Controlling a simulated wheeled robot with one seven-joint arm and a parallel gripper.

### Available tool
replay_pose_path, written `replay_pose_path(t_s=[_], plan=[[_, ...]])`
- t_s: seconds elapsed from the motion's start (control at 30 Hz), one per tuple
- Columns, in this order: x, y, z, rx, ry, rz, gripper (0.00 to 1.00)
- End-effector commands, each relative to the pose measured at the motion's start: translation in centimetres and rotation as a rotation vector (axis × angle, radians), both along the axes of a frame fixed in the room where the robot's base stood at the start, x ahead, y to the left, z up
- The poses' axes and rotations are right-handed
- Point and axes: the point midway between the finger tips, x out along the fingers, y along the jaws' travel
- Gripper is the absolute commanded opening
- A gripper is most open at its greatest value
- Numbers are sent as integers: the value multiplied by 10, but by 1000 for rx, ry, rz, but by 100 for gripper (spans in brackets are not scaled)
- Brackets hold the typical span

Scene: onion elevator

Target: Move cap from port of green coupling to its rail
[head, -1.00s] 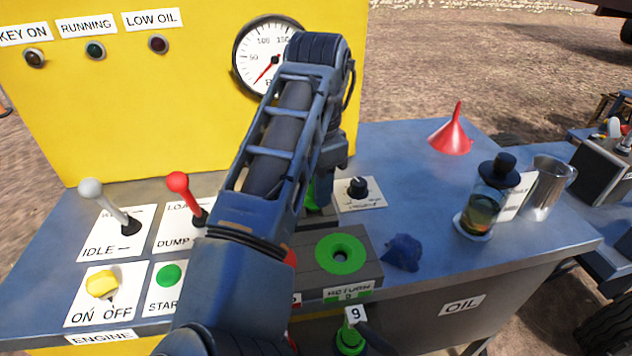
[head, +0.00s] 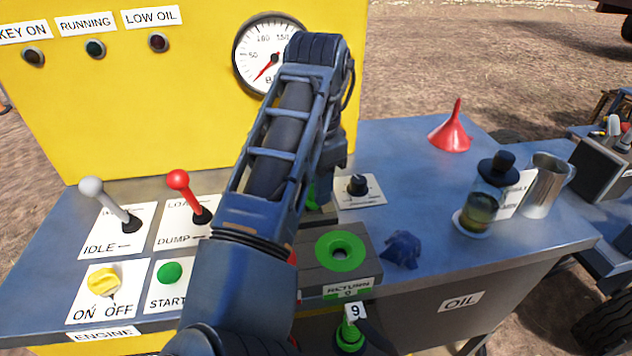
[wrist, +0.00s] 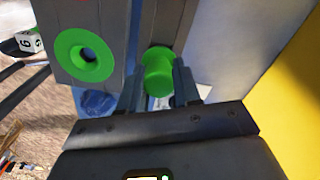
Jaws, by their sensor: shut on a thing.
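The green coupling (head: 341,251) is a wide ring with an open dark port, on a grey block labelled RETURN. It also shows at upper left in the wrist view (wrist: 70,60). The green cap (wrist: 158,70) is between the two fingers of my gripper (wrist: 160,86), which is shut on it. The cap is at the grey rail (wrist: 165,22) beside the coupling's block; whether it is fully seated there I cannot tell. In the head view my arm hides the gripper and most of the cap, leaving a green sliver (head: 311,196).
A blue crumpled rag (head: 402,250) lies right of the coupling. A black knob (head: 357,186) stands behind it. Farther right are a red funnel (head: 452,132), an oil jar (head: 484,205) and a metal mug (head: 545,187). Levers (head: 190,193) stand left of my arm. A green fitting tagged 9 (head: 350,336) is in front.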

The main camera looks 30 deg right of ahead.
Motion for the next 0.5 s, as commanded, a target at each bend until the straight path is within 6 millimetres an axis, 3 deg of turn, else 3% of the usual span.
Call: replay_pose_path(t_s=[0.5], plan=[[0, 0, -9, 0, 0, -1, 4]])
